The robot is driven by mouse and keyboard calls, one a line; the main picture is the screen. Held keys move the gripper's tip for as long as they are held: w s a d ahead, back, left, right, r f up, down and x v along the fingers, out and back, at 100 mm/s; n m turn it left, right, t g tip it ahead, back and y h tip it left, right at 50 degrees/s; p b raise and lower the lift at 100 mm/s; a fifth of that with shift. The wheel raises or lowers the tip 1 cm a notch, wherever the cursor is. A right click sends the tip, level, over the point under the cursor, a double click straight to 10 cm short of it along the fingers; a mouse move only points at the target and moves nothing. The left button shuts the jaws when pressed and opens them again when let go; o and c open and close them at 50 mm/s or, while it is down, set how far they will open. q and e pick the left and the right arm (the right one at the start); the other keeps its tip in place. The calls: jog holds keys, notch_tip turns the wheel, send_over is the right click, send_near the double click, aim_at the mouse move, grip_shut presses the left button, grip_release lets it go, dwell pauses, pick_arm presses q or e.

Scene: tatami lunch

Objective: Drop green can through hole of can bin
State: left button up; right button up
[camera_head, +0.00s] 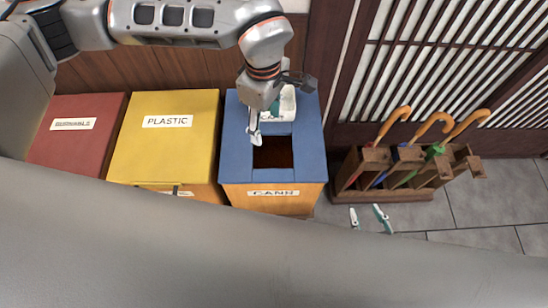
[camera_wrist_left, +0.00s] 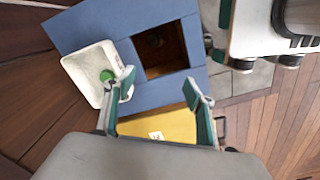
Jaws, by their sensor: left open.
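The can bin (camera_head: 235,150) has a blue lid and a CANS label. Its dark square hole (camera_head: 272,153) also shows in the left wrist view (camera_wrist_left: 162,52). A white tray (camera_wrist_left: 88,60) sits on the lid beside the hole. A green round thing in it (camera_wrist_left: 107,76), seemingly the green can, is partly hidden by a finger. My left gripper (camera_wrist_left: 161,88) is open over the lid, its fingers wide apart with nothing between them. In the head view it hangs beside the hole and partly hides the tray. My right gripper's fingertips (camera_head: 369,218) show apart right of the bin.
A yellow PLASTIC bin (camera_head: 165,145) and a red bin (camera_head: 75,150) stand left of the can bin. A wooden rack (camera_head: 390,192) with umbrellas stands to the right. Wood panelling and a slatted screen are behind. Grey floor (camera_head: 485,200) is clear at the right.

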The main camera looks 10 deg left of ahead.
pick_arm(q)
notch_tip(320, 180, up, 9)
jog(key=shift+r, duration=0.2)
dwell(0.6)
